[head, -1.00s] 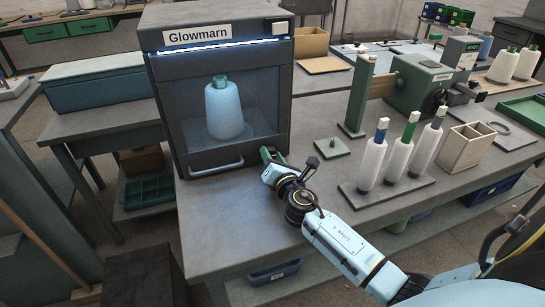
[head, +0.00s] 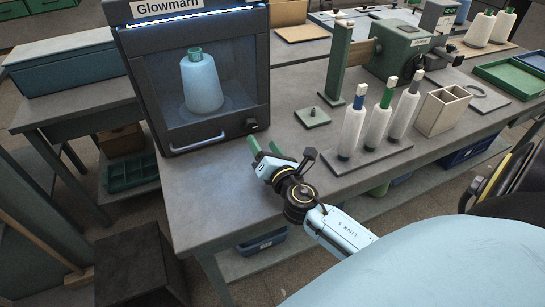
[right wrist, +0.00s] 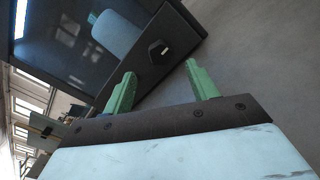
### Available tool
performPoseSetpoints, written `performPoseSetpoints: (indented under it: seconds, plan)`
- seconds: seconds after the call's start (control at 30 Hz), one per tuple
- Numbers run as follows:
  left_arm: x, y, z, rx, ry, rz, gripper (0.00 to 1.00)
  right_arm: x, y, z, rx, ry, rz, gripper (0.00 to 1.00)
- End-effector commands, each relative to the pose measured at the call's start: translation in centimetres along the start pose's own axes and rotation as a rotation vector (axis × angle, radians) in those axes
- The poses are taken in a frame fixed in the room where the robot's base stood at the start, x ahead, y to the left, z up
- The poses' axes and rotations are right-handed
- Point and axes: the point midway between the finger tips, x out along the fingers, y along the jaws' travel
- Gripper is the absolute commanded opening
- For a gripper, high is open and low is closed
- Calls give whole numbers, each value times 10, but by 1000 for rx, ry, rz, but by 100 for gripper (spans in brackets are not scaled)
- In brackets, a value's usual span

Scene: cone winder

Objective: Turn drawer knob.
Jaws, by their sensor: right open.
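The dark knob (head: 251,125) sits at the lower right of the front of the Glowmarn light cabinet (head: 190,80). In the right wrist view the knob (right wrist: 160,51) shows a small pale mark on its face. My right gripper (head: 268,148) is open and empty, just in front of the cabinet over the bench. In the right wrist view its two green fingers (right wrist: 160,69) are spread, with the knob beyond the gap between them and not touched. My left gripper is not in view.
A pale blue yarn cone (head: 201,84) stands inside the cabinet behind its door, which has a bar handle (head: 198,143). A small green plate (head: 312,117), a rack of several bobbins (head: 367,158) and a cream box (head: 441,110) stand to the right on the grey bench (head: 215,195).

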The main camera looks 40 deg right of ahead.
Motion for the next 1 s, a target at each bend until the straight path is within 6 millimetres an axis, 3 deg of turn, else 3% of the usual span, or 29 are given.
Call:
performPoseSetpoints:
  seconds: [0.1, 0.33, 1.0]
  plan:
    - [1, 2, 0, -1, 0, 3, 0, -25, 0, -1, 1, 2, -1, 58]
    - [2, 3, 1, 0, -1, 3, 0, -50, 0, -1, 1, 0, -1, 58]
    - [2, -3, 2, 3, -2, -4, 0, -54, 0, 0, 0, 0, 0, 58]
